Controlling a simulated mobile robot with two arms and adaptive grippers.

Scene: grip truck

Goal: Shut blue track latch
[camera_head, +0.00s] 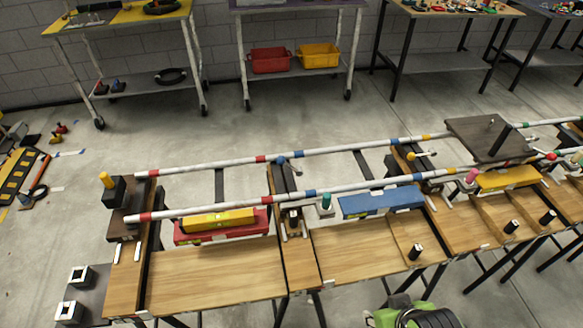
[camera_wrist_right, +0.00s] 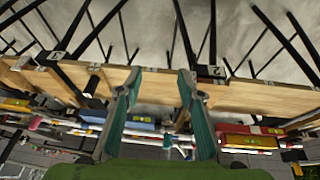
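The blue track latch has a round blue knob (camera_head: 281,160) and a short pale rod. It sits at the far white rail, above a dark cross-piece in the left half of the bench. I cannot tell whether it is open or shut. My right gripper (camera_wrist_right: 160,75) is open and empty, its two teal fingers spread wide over the wooden bench edge, apart from the latch. In the head view only a green and black part of my right arm shows at the bottom edge. My left gripper is in neither view.
Two striped rails (camera_head: 330,194) run along the wooden bench (camera_head: 215,285). A red block (camera_head: 222,232) with a yellow level, a blue block (camera_head: 380,202) and a yellow block (camera_head: 508,178) lie along it. Yellow (camera_head: 411,156) and red (camera_head: 551,155) knobs are farther right. Black posts stand near the front.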

